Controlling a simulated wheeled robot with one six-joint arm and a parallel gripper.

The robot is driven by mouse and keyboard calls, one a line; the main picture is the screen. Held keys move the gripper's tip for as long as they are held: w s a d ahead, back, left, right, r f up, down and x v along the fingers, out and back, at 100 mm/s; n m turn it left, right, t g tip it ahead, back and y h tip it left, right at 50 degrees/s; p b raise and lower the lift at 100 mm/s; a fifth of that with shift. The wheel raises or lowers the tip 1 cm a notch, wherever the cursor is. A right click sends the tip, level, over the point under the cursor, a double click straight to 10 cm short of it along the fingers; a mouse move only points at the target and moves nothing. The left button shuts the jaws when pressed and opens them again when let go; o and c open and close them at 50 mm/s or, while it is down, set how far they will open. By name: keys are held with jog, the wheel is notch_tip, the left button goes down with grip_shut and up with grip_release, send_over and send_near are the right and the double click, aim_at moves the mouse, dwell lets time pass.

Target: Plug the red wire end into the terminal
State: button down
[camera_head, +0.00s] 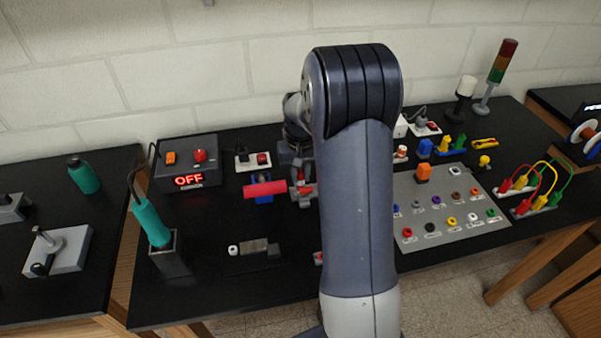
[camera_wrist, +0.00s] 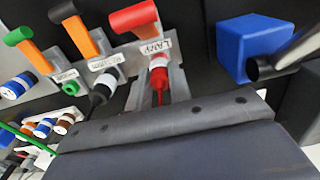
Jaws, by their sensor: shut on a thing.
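In the wrist view, the red wire end (camera_wrist: 158,77), with a pale collar and a red wire, lies between the grey fingers of my gripper (camera_wrist: 159,88). The gripper is shut on it. The collar is right at the terminal (camera_wrist: 150,46) labelled LAMP, which has a red lever (camera_wrist: 133,18). I cannot tell whether the tip is inside the opening.
Neighbouring terminals have a black lever (camera_wrist: 65,11) and a green lever (camera_wrist: 18,36); a black wire end (camera_wrist: 101,91) sits before one. A blue block (camera_wrist: 254,46) stands close on the right. A socket panel (camera_head: 452,232) lies right of my arm.

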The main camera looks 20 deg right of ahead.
aim_at(300, 174)
jog(key=c, duration=1.2)
grip_release()
jog(key=shift+r, duration=0.1)
notch_tip(300, 174, up, 11)
jog(key=b, duration=0.1)
jog(key=shift+f, duration=0.25)
notch_tip(300, 174, down, 11)
jog(key=shift+r+p, duration=0.15)
jog(key=shift+p, duration=0.35)
jog(key=shift+r, duration=0.15)
